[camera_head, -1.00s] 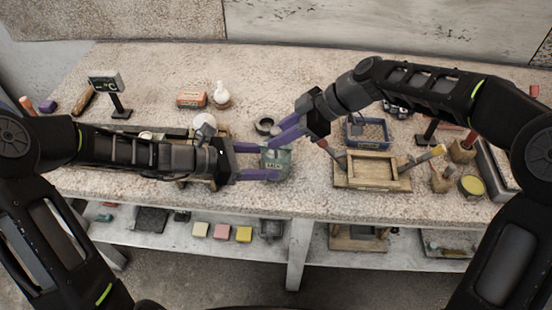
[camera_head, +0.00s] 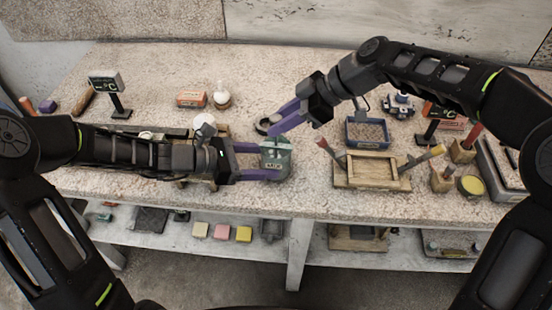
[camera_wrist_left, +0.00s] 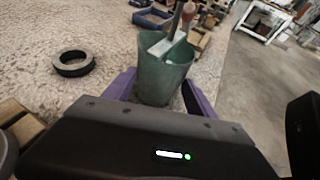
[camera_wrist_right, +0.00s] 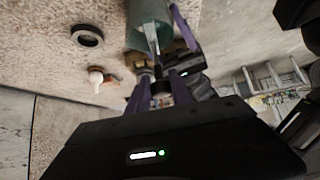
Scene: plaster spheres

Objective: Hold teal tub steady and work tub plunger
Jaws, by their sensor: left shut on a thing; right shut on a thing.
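The teal tub (camera_head: 284,161) stands upright near the front edge of the bench. My left gripper (camera_head: 268,162) is shut on it, with purple fingers on either side; the tub also shows in the left wrist view (camera_wrist_left: 160,80). The tub plunger (camera_wrist_left: 168,42), a grey flat piece with a thin upright handle, sits at the tub's mouth, its lower part inside. My right gripper (camera_head: 272,129) is above the tub, shut on the plunger, which also shows in the right wrist view (camera_wrist_right: 152,42). The grip point is partly hidden by the fingers.
A dark ring (camera_head: 263,126) lies just behind the tub. A wooden frame (camera_head: 372,184) and a blue tray (camera_head: 352,134) stand to the right. The bench's back middle is clear.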

